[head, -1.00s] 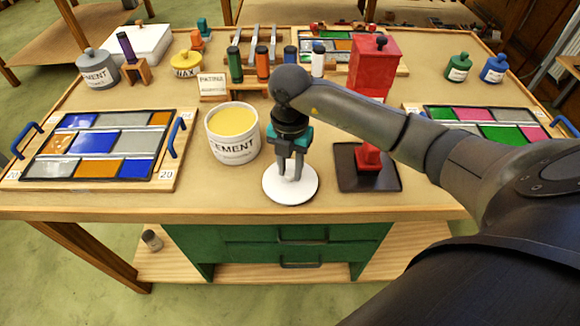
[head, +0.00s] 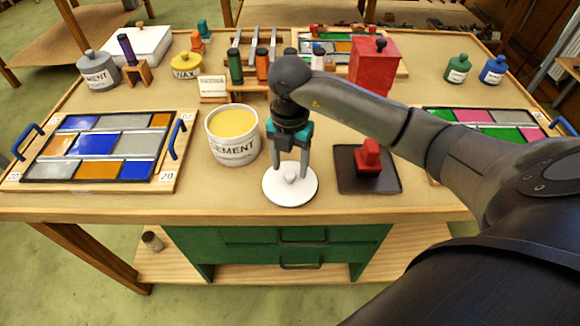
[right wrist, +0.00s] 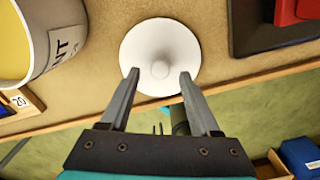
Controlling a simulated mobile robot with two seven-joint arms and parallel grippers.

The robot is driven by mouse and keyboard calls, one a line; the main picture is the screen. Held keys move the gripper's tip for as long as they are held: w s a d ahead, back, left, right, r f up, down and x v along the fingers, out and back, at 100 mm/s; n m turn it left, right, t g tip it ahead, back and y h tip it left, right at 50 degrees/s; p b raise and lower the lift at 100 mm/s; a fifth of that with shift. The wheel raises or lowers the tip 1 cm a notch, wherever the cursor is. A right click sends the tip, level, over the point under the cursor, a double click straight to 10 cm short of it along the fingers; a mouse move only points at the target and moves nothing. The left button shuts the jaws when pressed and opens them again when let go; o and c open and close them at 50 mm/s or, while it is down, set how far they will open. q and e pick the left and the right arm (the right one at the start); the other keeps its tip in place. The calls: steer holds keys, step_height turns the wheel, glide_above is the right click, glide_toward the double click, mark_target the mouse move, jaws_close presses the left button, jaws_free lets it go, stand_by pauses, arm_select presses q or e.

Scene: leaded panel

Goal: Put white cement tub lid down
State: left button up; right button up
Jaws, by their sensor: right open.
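The white cement tub lid (head: 279,190) lies flat on the bench near its front edge, knob up. It also shows in the right wrist view (right wrist: 160,52). My right gripper (head: 290,175) is open just above the lid, its fingers apart and clear of the knob. In the right wrist view the open fingers (right wrist: 158,78) reach over the lid's near part, with the knob beyond their tips. The white cement tub (head: 233,148) stands uncovered to the left of the lid, with yellow content showing. My left gripper is not in view.
A dark tray (head: 350,182) with a red block (head: 368,158) lies right of the lid. A leaded panel (head: 98,147) on a board is at the left. A grey cement tub (head: 98,70) and a yellow wax pot (head: 187,66) stand farther back.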

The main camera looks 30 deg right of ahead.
mark_target(289, 175)
step_height(289, 175, up, 10)
steer(key=p, duration=0.1)
steer(key=shift+r, duration=0.15)
steer(key=shift+a, duration=0.1)
stand_by(0.4)
